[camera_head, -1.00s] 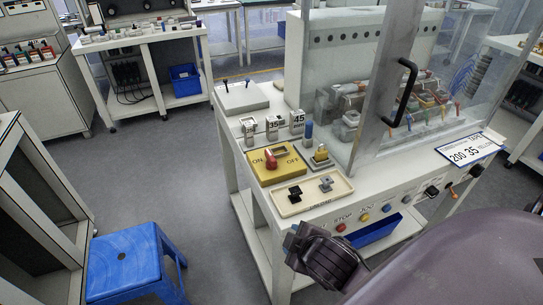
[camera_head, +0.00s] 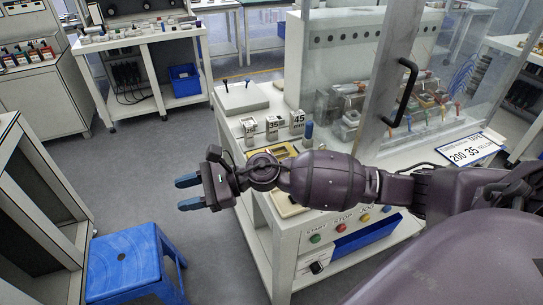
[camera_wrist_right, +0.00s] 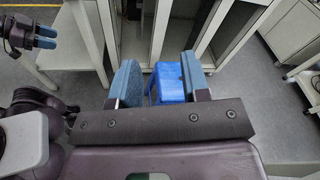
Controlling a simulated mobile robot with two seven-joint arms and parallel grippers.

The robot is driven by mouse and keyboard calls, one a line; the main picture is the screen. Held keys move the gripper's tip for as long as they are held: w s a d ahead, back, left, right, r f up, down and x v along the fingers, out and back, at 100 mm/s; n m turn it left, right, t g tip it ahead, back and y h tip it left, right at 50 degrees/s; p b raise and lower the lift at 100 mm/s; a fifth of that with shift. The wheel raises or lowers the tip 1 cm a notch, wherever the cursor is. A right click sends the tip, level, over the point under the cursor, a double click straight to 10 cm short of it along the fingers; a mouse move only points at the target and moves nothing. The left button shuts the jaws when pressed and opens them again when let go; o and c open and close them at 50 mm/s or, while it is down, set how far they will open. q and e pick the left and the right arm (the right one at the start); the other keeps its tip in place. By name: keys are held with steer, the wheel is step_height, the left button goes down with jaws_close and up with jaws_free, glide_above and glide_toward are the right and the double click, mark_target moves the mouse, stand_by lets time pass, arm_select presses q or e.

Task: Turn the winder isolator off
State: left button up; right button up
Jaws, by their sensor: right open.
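The winder isolator is a yellow panel (camera_head: 284,149) on the bench top, mostly hidden behind my right forearm in the head view. Its red knob and its ON and OFF marks cannot be seen now. My right gripper (camera_head: 188,192) is open and empty, with blue fingertips, in the air left of the bench and clear of the panel. In the right wrist view its two fingers (camera_wrist_right: 159,84) stand apart with nothing held. My left gripper (camera_wrist_right: 44,37) shows small at the top left of the right wrist view; its opening is unclear.
A blue stool (camera_head: 122,262) stands on the floor below the right gripper. Number blocks (camera_head: 274,127) and a blue-topped post (camera_head: 308,132) stand behind the panel. A clear guard with a black handle (camera_head: 403,92) rises behind my arm. START and STOP buttons (camera_head: 341,229) line the bench front.

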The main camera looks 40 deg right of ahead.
steer(key=w+d+r+n+g+h, duration=0.1)
steer(key=w+d+n+g+h, duration=0.25)
steer(key=d+n+h, duration=0.7)
steer(key=w+d+r+n+g+h, duration=0.1)
steer(key=w+d+n+g+h, duration=0.3)
steer(key=d, duration=1.2)
steer(key=shift+n+t+h, duration=0.45)
steer(key=shift+n+t, duration=0.1)
steer(key=shift+t, duration=0.1)
steer(key=f, duration=1)
steer(key=shift+s+d, duration=0.15)
steer(key=shift+d, duration=0.05)
steer(key=shift+f+b, duration=0.3)
steer(key=shift+f, duration=0.2)
jaws_close()
